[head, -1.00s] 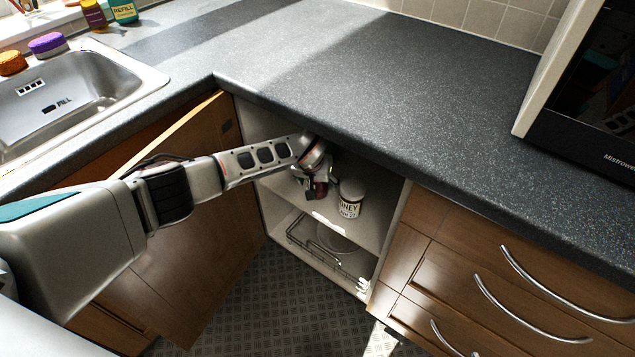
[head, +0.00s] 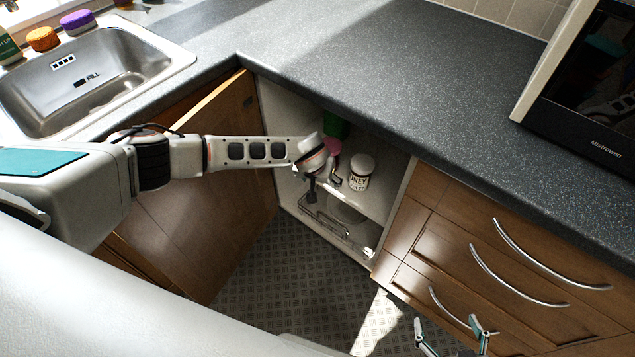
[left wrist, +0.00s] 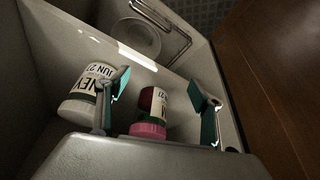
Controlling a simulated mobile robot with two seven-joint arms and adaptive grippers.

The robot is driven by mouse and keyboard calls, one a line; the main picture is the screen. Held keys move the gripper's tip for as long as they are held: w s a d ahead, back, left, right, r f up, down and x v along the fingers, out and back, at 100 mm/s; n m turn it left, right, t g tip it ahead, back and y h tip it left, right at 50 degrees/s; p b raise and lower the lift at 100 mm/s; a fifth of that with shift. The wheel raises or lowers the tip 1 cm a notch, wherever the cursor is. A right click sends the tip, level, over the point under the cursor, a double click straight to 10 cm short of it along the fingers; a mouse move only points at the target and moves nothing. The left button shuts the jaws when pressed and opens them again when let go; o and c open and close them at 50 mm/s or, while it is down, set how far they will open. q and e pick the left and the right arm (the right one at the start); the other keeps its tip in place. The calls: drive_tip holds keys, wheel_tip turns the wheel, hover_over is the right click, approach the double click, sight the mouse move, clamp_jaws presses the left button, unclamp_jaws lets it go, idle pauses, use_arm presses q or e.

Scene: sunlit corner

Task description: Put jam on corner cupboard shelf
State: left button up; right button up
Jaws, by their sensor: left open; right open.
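The jam (left wrist: 150,104), a dark red jar with a pink lid and pale label, is at the upper shelf (head: 374,207) of the open corner cupboard. My left gripper (head: 324,184) is inside the cupboard, open. In the left wrist view, the jam appears between its fingers (left wrist: 160,108), with a gap to the right finger. I cannot tell whether the jam touches the shelf. My right gripper (head: 456,337) is open and empty, low over the floor.
A white honey jar (head: 360,173) stands on the shelf close to the left gripper's finger. A green item (head: 335,126) is further back. Below are a wire rack (head: 325,222) and a plate (head: 345,211). The open wooden door (head: 240,200) is beside my left arm.

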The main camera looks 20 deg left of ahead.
use_arm(q)
drive_tip(key=s+d+n+g+h, duration=0.4)
drive_tip(key=s+d+n+h, duration=0.45)
drive_tip(key=s+d, duration=1.2)
drive_tip(key=s+d+r+n+t+h, duration=0.25)
drive_tip(key=d+r+n+h, duration=0.45)
drive_tip(key=d+r+n, duration=0.4)
drive_tip(key=w+a+r+n+t+y, duration=0.2)
drive_tip(key=a+n+t, duration=0.35)
drive_tip(key=n, duration=0.75)
drive_tip(key=w+a+r+n+t+y, duration=0.2)
drive_tip(key=a+n+t, duration=0.4)
drive_tip(key=n, duration=0.7)
drive_tip(key=s+a+f+n+g+y, duration=0.2)
drive_tip(key=s+a+f+n+y, duration=0.2)
drive_tip(key=a+n, duration=0.6)
drive_tip(key=s+a+f+n+g+y, duration=0.2)
drive_tip(key=s+a+f+n+y, duration=0.3)
drive_tip(key=s+a+f+n, duration=0.2)
drive_tip(key=a+f+n, duration=0.2)
drive_tip(key=a+n, duration=0.2)
drive_tip(key=a, duration=0.1)
drive_tip(key=shift+s+f, duration=0.15)
drive_tip(key=shift+s, duration=0.15)
